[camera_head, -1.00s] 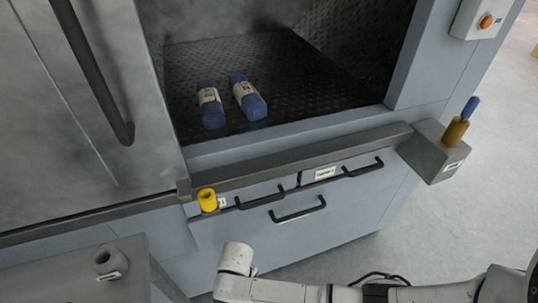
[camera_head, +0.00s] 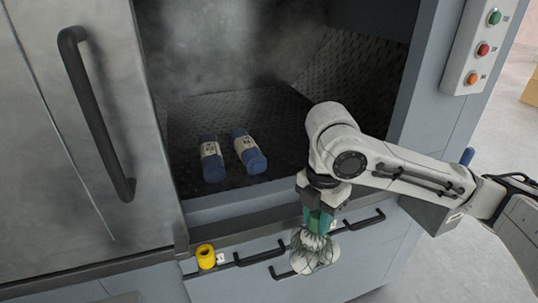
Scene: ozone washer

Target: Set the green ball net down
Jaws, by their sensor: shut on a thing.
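The green ball net (camera_head: 315,246) hangs from my gripper (camera_head: 320,212). Its green top is between the jaws, and the pale round load shows through the dark mesh below. My gripper points down and is shut on the green part. The net hangs in front of the washer's lower drawers, outside the open chamber. The fingertips are partly covered by the green top, and I cannot tell whether the net touches the washer front.
Two blue rolls with white labels (camera_head: 212,160) (camera_head: 249,152) lie on the dark chamber floor (camera_head: 185,140). A yellow cup-like piece (camera_head: 205,256) sits at the ledge on the left. A control panel (camera_head: 485,48) with coloured buttons is at upper right. The right part of the chamber floor is bare.

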